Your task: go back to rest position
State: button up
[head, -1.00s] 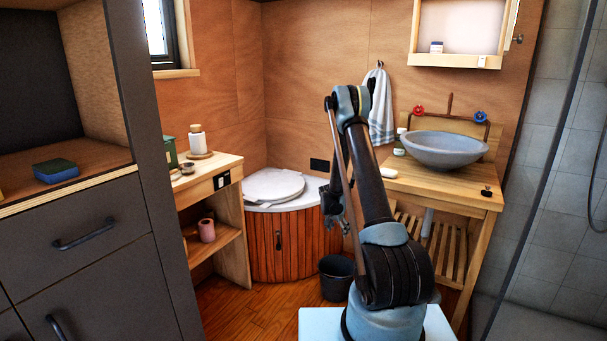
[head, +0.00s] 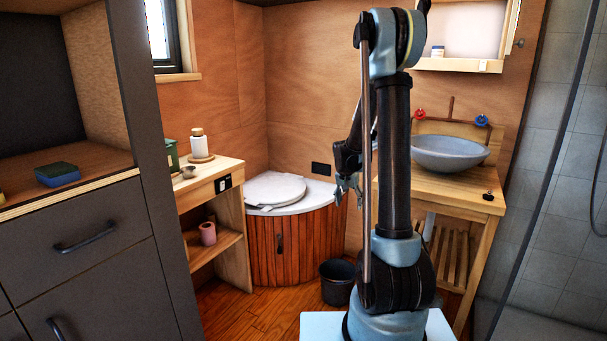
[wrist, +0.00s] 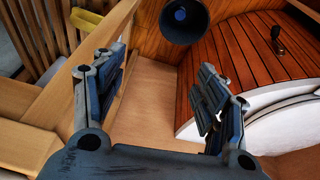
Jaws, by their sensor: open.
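My gripper (wrist: 155,95) is open in the wrist view, with its two fingers apart and nothing between them. In the head view my gripper (head: 348,192) hangs to the left of my upright arm, in front of the wall between the toilet and the washstand. It is small there and partly hidden by my own arm. My arm stands nearly straight up and hides part of the washstand and the wall behind it.
A wooden round-fronted toilet (head: 297,245) with a white lid (head: 275,187) stands behind. A black bucket (head: 337,283) is on the floor. The washstand (head: 455,188) with a grey basin (head: 449,153) is at right. A grey cabinet (head: 85,260) fills the left. Open floor lies between.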

jog(key=s+r+n, duration=0.1)
jog(key=s+r, duration=0.2)
jog(key=s, duration=0.4)
jog(key=s+r+n+y, duration=0.1)
jog(key=s+r, duration=0.3)
jog(key=s, duration=0.2)
jog(key=s+r+n, duration=0.1)
jog(key=s+r, duration=0.2)
jog(key=s, duration=0.4)
jog(key=s+f+n, duration=0.1)
jog(key=s+f, duration=0.1)
jog(key=s, duration=0.8)
jog(key=s+f+n+y, duration=0.1)
jog(key=s+f, duration=0.1)
jog(key=s, duration=0.8)
jog(key=shift+f+g, duration=0.3)
jog(key=shift+f, duration=0.05)
jog(key=shift+w+f, duration=0.2)
jog(key=shift+w, duration=0.2)
